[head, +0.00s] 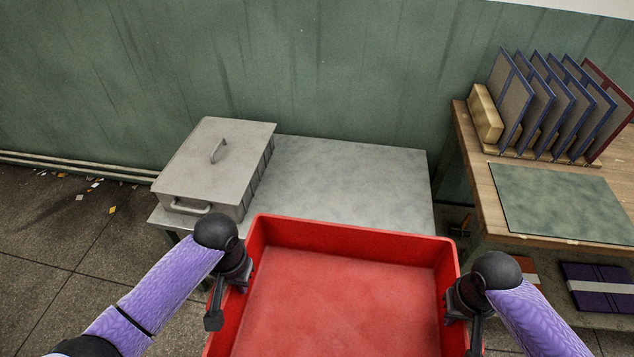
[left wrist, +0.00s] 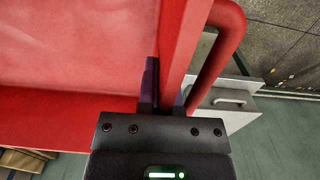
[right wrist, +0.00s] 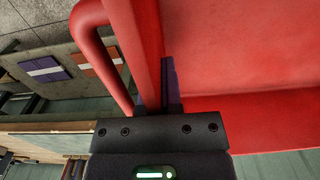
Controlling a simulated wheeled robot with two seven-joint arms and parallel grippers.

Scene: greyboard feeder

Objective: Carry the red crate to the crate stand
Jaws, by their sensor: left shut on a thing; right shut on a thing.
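The red crate (head: 345,300) is empty and fills the lower middle of the head view, with its near end cut off by the frame. My left gripper (head: 222,298) is shut on the crate's left wall; the left wrist view shows its fingers (left wrist: 164,95) on either side of the wall, beside a red side handle. My right gripper (head: 474,318) is shut on the right wall, and the right wrist view shows its fingers (right wrist: 160,95) the same way. The crate stand seems to be the low grey table (head: 350,180) ahead; the crate's far edge overlaps its front in the view.
A grey lidded box (head: 215,165) stands on the left of the grey table, whose right part is bare. A wooden bench (head: 480,190) at the right holds a rack of boards (head: 550,110) and a green mat (head: 560,203). A green wall (head: 330,70) stands behind.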

